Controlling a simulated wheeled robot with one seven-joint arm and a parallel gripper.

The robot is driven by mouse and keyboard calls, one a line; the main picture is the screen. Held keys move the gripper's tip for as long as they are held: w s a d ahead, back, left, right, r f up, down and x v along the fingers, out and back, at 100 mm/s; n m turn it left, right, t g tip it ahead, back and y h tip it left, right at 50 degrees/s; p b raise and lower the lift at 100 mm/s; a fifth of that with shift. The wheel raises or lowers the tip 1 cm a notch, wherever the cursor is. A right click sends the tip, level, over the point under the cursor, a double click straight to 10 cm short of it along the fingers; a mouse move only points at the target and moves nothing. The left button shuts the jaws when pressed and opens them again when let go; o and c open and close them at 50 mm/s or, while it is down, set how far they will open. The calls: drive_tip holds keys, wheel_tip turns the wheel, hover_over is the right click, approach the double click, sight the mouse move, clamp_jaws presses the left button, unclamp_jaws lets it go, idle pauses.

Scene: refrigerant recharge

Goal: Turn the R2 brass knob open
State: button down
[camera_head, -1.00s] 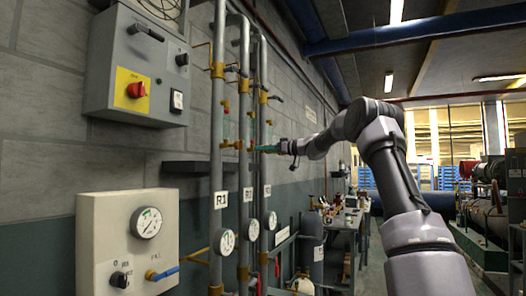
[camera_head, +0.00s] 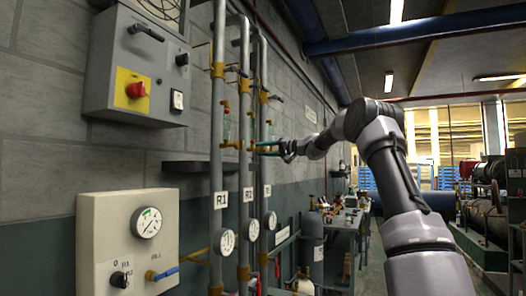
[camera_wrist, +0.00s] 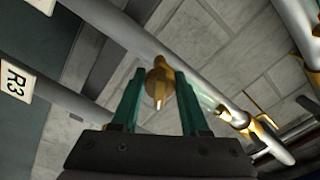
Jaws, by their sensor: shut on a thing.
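The brass knob (camera_wrist: 158,82) sits on a grey pipe (camera_wrist: 135,35) beside the R3-labelled pipe in the wrist view. My gripper (camera_wrist: 160,78) has its two green fingers on either side of the knob, shut on it. In the head view my gripper (camera_head: 261,147) reaches from the right to the rear pipes at mid height. There the knob is too small and too covered by the fingers to make out. The R2 label (camera_head: 248,195) is on the middle pipe.
The R1 pipe (camera_head: 217,120) stands nearer on the left, with round gauges below. A grey control box (camera_head: 105,75) and a pale gauge panel (camera_head: 100,220) are on the wall. The R3 label (camera_wrist: 15,80) marks the neighbouring pipe. The aisle on the right is open.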

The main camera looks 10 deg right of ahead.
drive_tip(key=m, duration=0.6)
drive_tip(key=shift+m, duration=0.4)
idle(0.3)
drive_tip(key=shift+c, duration=2.2)
unclamp_jaws()
drive_tip(key=shift+d, duration=0.15)
drive_tip(key=v, duration=1)
drive_tip(key=shift+s+d, duration=0.2)
